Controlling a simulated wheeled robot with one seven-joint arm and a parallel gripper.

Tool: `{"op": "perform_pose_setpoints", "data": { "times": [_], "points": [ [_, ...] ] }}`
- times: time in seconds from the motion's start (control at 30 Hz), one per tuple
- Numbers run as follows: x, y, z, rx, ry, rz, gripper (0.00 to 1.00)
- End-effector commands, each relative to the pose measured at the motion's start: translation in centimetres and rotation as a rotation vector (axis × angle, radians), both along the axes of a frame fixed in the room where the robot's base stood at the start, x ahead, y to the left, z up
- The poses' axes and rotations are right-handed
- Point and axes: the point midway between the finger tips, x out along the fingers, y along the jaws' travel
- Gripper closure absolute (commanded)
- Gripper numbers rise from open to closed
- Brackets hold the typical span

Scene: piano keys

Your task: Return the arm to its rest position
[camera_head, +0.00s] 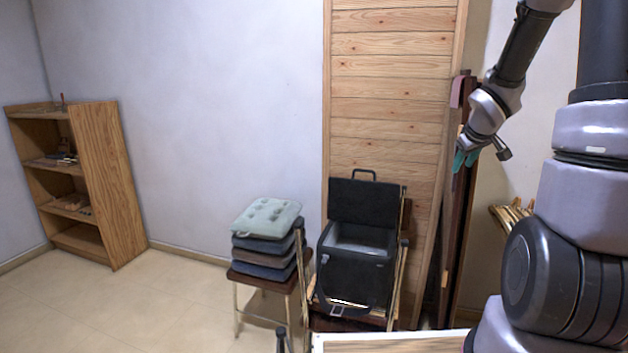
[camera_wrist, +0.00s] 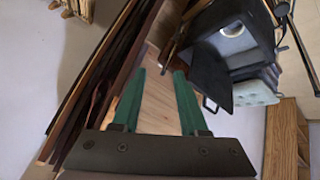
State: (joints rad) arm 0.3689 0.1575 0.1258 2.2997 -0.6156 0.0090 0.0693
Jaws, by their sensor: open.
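My gripper (camera_head: 466,160) hangs at the end of my arm at the upper right of the head view, in front of the dark upright boards. Its teal fingers point down. In the wrist view, my gripper (camera_wrist: 158,85) shows two green fingers spread apart with nothing between them. Wooden panelling shows beyond the gap. The fingers touch nothing that I can see.
A black open case (camera_head: 355,240) sits on a chair, beside stacked cushions (camera_head: 267,218) on another chair. A wooden shelf (camera_head: 108,180) stands at the left. Dark boards (camera_head: 453,220) lean near my arm. The floor (camera_head: 165,300) at left is clear.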

Motion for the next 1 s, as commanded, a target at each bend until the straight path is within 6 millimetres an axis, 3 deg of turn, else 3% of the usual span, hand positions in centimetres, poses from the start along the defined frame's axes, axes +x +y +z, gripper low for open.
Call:
{"op": "perform_pose_setpoints", "data": {
  "times": [0.03, 0.1, 0.23, 0.4, 0.6, 0.7, 0.83, 1.0],
  "points": [
    [-1.2, 0.8, 2.5, 0.007, -0.015, -0.047, 0.57],
    [-3.2, 1.7, 5.1, 0.036, -0.024, -0.121, 0.57],
    [-7.6, 4.1, 9.2, 0.125, -0.037, -0.244, 0.57],
    [-14.1, 8.1, 12.9, 0.296, -0.036, -0.362, 0.57],
    [-21.4, 13.2, 15.3, 0.531, 0.003, -0.422, 0.57],
    [-23.9, 15.0, 15.9, 0.616, 0.026, -0.426, 0.57],
    [-25.7, 16.3, 16.2, 0.678, 0.049, -0.425, 0.57],
    [-26.1, 16.6, 16.2, 0.692, 0.057, -0.426, 0.57]
  ]
}}
